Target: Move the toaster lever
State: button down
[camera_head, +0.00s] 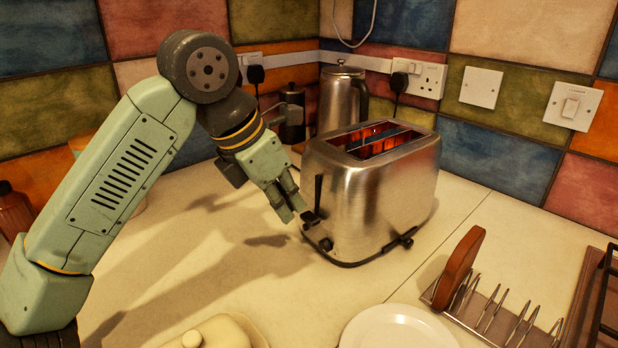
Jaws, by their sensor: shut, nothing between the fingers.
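The toaster (385,195) is a brushed-metal, two-slot one on the counter, right of centre. Its slots (375,139) glow orange inside. On its left end face a dark upright strip (318,190) shows, with a black lever knob (312,216) low at its foot. My gripper (296,211) is shut and empty. It points down to the right, with its fingertips right beside the lever knob. I cannot tell whether they touch it.
A metal kettle (342,100) and a dark cylindrical pot (292,115) stand behind the toaster. A toast rack (500,318) with a brown slice (459,267), a white plate (398,328) and a cream lidded dish (215,333) are in front.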

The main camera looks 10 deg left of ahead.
jog(key=shift+s+a, duration=0.1)
jog(key=shift+s, duration=0.05)
jog(key=shift+r, duration=0.1)
jog(key=v, duration=1.2)
